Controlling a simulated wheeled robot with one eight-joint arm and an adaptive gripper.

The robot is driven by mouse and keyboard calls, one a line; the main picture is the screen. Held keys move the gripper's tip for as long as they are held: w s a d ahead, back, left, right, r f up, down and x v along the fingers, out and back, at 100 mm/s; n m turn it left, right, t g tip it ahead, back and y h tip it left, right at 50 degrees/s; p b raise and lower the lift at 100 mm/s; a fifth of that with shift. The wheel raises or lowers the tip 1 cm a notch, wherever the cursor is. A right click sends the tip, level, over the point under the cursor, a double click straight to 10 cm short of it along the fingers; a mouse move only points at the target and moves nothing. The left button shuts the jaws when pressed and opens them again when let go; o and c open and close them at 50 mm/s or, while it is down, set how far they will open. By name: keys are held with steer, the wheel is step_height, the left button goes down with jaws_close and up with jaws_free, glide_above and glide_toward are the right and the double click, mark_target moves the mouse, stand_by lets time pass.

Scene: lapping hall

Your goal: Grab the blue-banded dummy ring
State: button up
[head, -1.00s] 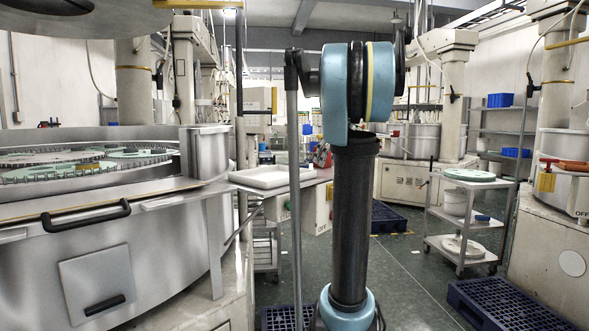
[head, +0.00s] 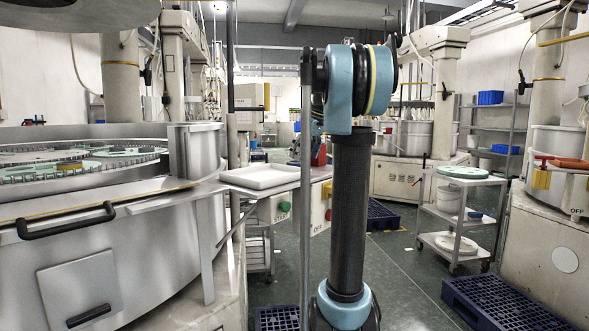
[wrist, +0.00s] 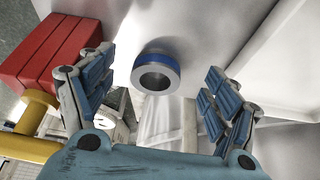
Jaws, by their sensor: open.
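The blue-banded dummy ring (wrist: 156,73) shows in the wrist view, a short metallic ring with a blue band around it and a dark open bore. It appears ahead of my gripper (wrist: 155,88), between the lines of its two spread fingers. The fingers are open and apart from the ring, with nothing between the pads. How far the ring is from the fingertips I cannot tell exactly. In the head view I cannot make out the ring, and my gripper is hidden behind my arm.
A red block (wrist: 62,62) on a yellow bar is close to the left finger. In the head view a white tray (head: 262,177) sits on a ledge beside the large lapping machine (head: 110,215). A trolley (head: 462,214) and blue pallets (head: 510,300) stand to the right.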

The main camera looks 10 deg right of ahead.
mark_target(295, 165)
steer(key=shift+w+a, duration=0.4)
steer(key=shift+w, duration=0.05)
steer(key=shift+w+a, duration=0.8)
steer(key=shift+w, duration=0.25)
steer(key=shift+x, duration=1.5)
steer(key=shift+s+d, duration=0.1)
steer(key=shift+s, duration=0.05)
steer(key=c, duration=1.5)
